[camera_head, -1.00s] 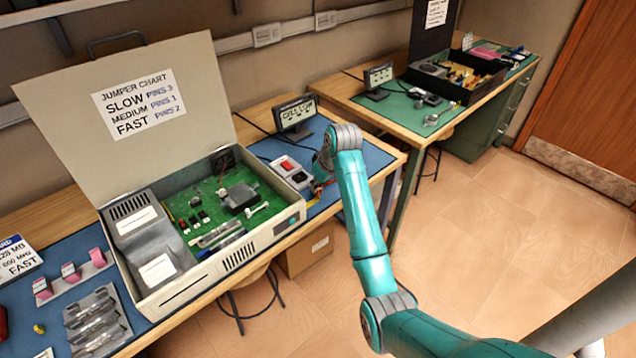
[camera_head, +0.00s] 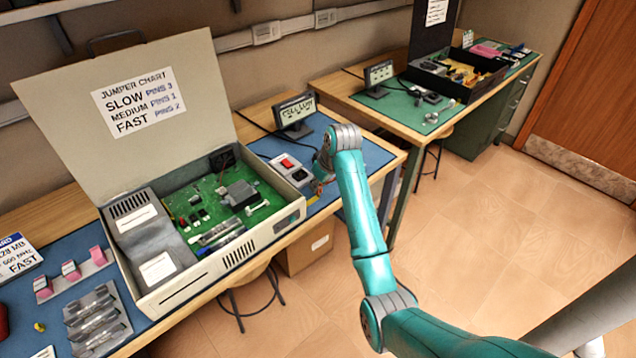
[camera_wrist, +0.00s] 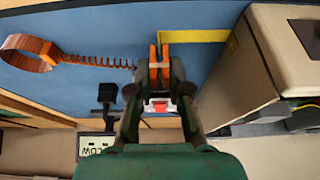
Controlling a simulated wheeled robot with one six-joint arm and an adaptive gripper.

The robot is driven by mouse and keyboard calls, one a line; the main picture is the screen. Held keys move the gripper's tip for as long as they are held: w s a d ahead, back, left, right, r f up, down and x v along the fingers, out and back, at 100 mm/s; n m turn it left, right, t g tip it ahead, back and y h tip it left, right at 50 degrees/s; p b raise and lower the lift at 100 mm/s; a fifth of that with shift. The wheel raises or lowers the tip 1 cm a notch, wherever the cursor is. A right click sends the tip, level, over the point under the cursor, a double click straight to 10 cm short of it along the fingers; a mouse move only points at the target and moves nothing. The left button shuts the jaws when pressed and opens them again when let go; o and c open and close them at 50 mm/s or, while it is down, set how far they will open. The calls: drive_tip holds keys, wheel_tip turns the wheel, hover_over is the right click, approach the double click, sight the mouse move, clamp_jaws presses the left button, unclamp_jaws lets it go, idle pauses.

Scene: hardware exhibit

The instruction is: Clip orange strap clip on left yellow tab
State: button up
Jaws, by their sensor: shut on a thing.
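The orange strap clip (camera_wrist: 153,67) is held between the fingers of my gripper (camera_wrist: 156,78) in the wrist view, its two prongs pointing up the picture. A coiled cord (camera_wrist: 95,61) runs left from it to an orange wrist strap band (camera_wrist: 30,52) on the blue mat.
The open beige computer case (camera_head: 240,258) with a green board stands on the blue mat in the head view. A small display (camera_head: 296,112) stands behind my wrist. A box with a red switch (camera_head: 287,163) sits beside the case. A second bench (camera_head: 400,117) is farther right.

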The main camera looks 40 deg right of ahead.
drive_tip(key=shift+f, duration=0.9)
idle(0.5)
drive_tip(key=o, duration=0.8)
drive_tip(key=shift+o, duration=0.2)
drive_tip(key=o, duration=0.3)
drive_tip(key=shift+r, duration=0.7)
idle(0.4)
drive_tip(key=shift+r, duration=2.95)
